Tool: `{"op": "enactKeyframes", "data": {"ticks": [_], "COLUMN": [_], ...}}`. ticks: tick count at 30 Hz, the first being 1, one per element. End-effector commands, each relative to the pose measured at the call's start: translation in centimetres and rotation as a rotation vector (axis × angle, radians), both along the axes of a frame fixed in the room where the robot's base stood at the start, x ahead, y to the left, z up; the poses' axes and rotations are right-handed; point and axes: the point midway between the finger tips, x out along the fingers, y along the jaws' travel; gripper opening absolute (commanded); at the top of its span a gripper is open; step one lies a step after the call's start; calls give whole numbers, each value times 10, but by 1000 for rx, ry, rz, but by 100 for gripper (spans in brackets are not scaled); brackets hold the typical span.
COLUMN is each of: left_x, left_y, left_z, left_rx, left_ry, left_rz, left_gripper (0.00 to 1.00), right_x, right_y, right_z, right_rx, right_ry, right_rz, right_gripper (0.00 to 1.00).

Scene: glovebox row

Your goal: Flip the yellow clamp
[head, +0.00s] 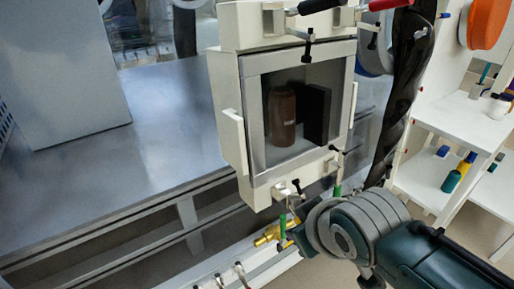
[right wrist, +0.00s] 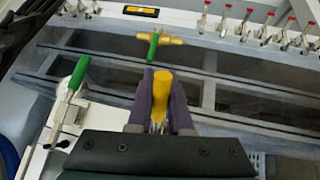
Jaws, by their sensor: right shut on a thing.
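The yellow clamp (right wrist: 162,88) shows in the right wrist view as a rounded yellow piece between the two purple fingers of my right gripper (right wrist: 161,104). The fingers are shut on it, one on each side. Its lower part is hidden by the fingers and the dark gripper body. In the head view my right gripper (head: 294,232) is low in front of the glovebox's window, and the clamp is mostly hidden there. My left gripper is in neither view.
A brass valve with a green handle (right wrist: 153,45) lies just beyond the fingertips. A green-handled toggle clamp (right wrist: 78,74) stands to the left. Several red-tipped fittings (right wrist: 246,18) line the back. In the head view, the windowed door (head: 300,105) rises above my right gripper; shelves (head: 450,130) stand right.

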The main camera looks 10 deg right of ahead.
Motion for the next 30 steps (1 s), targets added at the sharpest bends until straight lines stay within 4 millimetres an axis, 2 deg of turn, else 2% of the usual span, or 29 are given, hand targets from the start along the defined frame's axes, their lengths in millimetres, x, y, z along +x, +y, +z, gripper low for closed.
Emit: {"op": "enactKeyframes", "data": {"ticks": [1, 7, 18, 30], "left_x": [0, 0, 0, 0], "left_y": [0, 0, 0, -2], "left_z": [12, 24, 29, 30], "left_rx": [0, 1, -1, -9], "left_ry": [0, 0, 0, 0], "left_rz": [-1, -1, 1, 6], "left_gripper": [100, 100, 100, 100], "right_x": [-1, -7, -14, -16], "right_y": [0, -2, -5, -6], "right_z": [9, 10, 14, 14], "right_rx": [-14, -71, -135, -151], "right_ry": [38, 191, 370, 414], "right_rz": [0, 1, 1, 0], "right_gripper": [0, 0, 0, 0]}}
